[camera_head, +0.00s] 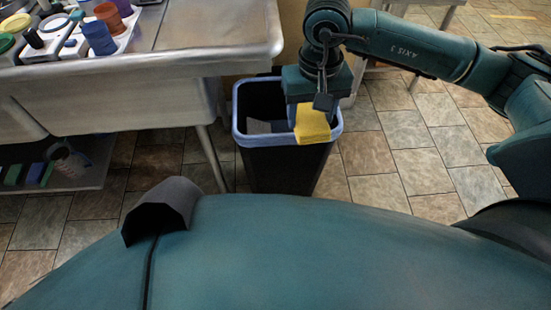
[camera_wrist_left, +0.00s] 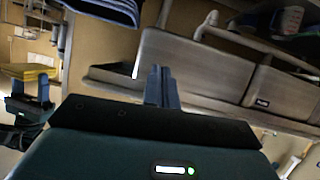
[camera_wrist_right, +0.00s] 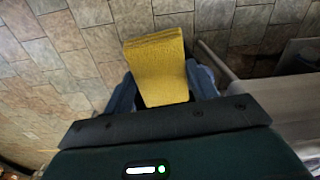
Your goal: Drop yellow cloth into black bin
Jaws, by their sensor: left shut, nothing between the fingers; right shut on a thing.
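The black bin (camera_head: 285,168) stands on the floor with a blue-violet rim and grey items inside. My right gripper (camera_head: 311,112) is shut on the yellow cloth (camera_head: 313,128), which overlaps the bin's front right rim in the head view. The cloth's height over the rim is hard to tell. In the right wrist view the folded cloth (camera_wrist_right: 158,62) sticks out between the fingers, with floor tiles behind it. My left gripper (camera_wrist_left: 163,88) is shut and empty in the left wrist view, out of the head view. The cloth also shows at that view's left edge (camera_wrist_left: 28,70).
A steel table (camera_head: 190,55) stands left of the bin, its leg close to the bin. White trays with coloured cups (camera_head: 98,38) are on it. A lower shelf (camera_head: 85,165) holds a bottle and coloured boxes. Tiled floor right of the bin is clear.

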